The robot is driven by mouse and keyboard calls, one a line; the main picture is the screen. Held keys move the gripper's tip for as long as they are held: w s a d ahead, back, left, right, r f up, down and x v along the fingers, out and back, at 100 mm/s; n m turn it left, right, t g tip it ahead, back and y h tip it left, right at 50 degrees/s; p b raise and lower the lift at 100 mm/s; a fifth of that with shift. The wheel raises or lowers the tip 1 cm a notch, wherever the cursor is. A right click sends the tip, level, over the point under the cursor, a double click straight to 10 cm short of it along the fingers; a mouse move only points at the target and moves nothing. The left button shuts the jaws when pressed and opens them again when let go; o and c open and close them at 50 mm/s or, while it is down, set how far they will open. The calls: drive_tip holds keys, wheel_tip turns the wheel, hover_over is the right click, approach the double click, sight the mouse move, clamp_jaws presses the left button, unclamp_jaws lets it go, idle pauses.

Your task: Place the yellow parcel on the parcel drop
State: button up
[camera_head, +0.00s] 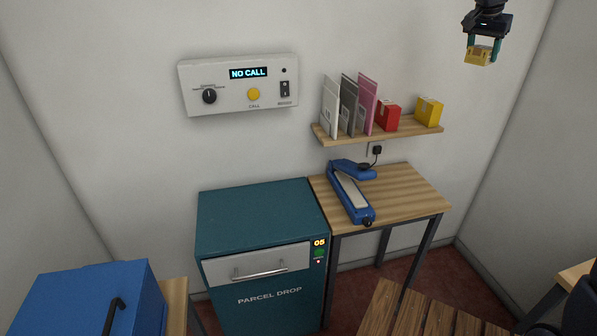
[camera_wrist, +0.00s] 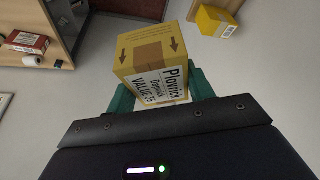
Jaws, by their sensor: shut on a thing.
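A small yellow parcel (camera_head: 478,57) is held in my gripper (camera_head: 483,48) high at the upper right, well above the wall shelf. In the wrist view the parcel (camera_wrist: 148,50) sits between the two green fingers of my gripper (camera_wrist: 160,92), with arrows, brown tape and a white label showing. A second yellow parcel (camera_head: 429,111) stands on the shelf's right end. The parcel drop (camera_head: 258,210) is a teal cabinet at lower centre with a flat, bare top. Its grey handled front (camera_head: 256,264) looks shut, and a small display beside it reads 05.
The wooden shelf (camera_head: 350,137) also holds upright envelopes (camera_head: 345,100) and a red box (camera_head: 388,115). A blue sealer (camera_head: 350,190) lies on the table (camera_head: 408,192) right of the drop. A control panel (camera_head: 240,83) reads NO CALL. A blue box (camera_head: 85,300) stands at lower left.

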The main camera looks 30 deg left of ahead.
drive_tip(key=s+a+n+y, duration=0.1)
drive_tip(key=s+a+n, duration=0.1)
drive_tip(key=a, duration=0.6)
drive_tip(key=s+a+n, duration=0.2)
drive_tip(key=s+a, duration=0.1)
drive_tip(key=a, duration=0.4)
drive_tip(key=n+g+y, duration=0.1)
drive_tip(key=n+y, duration=0.3)
drive_tip(key=n, duration=0.5)
hover_over(290, 209)
drive_tip(key=d, duration=0.1)
wheel_tip(290, 209, down, 2)
drive_tip(key=f, duration=3.6)
drive_tip(key=s+f, duration=0.1)
drive_tip(key=f, duration=1.6)
drive_tip(key=shift+s+f, duration=0.1)
drive_tip(key=shift+f, duration=0.3)
drive_tip(key=shift+f, duration=0.1)
drive_tip(key=o, duration=0.8)
drive_tip(key=shift+o, duration=1.2)
